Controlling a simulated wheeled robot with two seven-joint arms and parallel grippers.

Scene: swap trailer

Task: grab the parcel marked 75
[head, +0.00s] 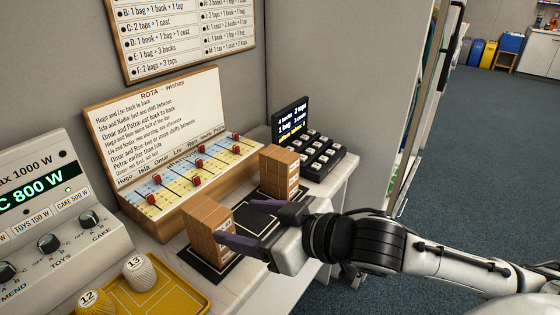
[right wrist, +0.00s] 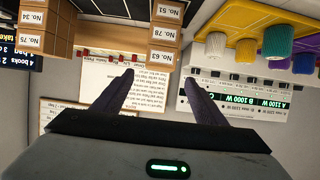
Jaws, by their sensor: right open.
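The parcel marked 75 (right wrist: 32,40) is a brown box in the stack at the left of the right wrist view, beside a box labelled No. 34 (right wrist: 32,17). This appears to be the farther, right-hand stack (head: 279,172) in the head view, where the numbers are too small to read. My right gripper (head: 237,222) is open and empty, close to the nearer stack (head: 208,226). In the right wrist view its fingers (right wrist: 159,77) point toward that nearer stack, labelled No. 51, No. 78 and No. 63 (right wrist: 149,75). My left gripper is out of view.
Both stacks stand on dark mats on a pale counter (head: 325,190). A rota board (head: 195,150) stands behind them, and a black keypad with a screen (head: 315,150) is at the right. A yellow tray (head: 185,290) with numbered knobs and a grey control panel (head: 60,215) are at the left.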

